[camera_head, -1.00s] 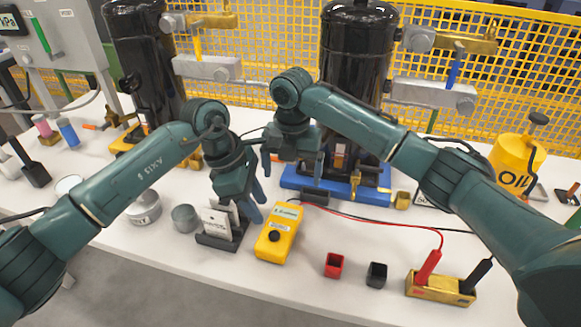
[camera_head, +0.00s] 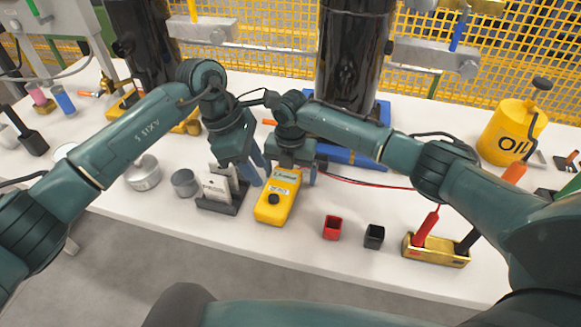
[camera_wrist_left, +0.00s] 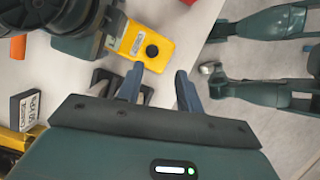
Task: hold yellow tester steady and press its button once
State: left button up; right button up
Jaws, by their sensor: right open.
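The yellow tester (camera_head: 277,203) lies on the white table, its black round button (camera_head: 273,199) facing up. It also shows in the left wrist view (camera_wrist_left: 137,40). My right gripper (camera_head: 290,172) is low over the tester's far end, with a finger visible at its right side. It is open; whether it touches the tester cannot be told. My left gripper (camera_head: 249,176) is just left of the tester, beside the card holder. In the left wrist view its two fingers (camera_wrist_left: 158,92) stand apart with nothing between them, and the button is uncovered beyond them.
A dark holder with white cards (camera_head: 221,192) stands left of the tester. Grey tins (camera_head: 185,183) stand farther left.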

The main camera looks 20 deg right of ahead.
jog(key=shift+c, duration=0.3)
pick_arm(q)
jog(key=shift+c, duration=0.2)
pick_arm(e)
jog(key=c, duration=1.2)
pick_arm(q)
grip_shut()
dwell(0.6)
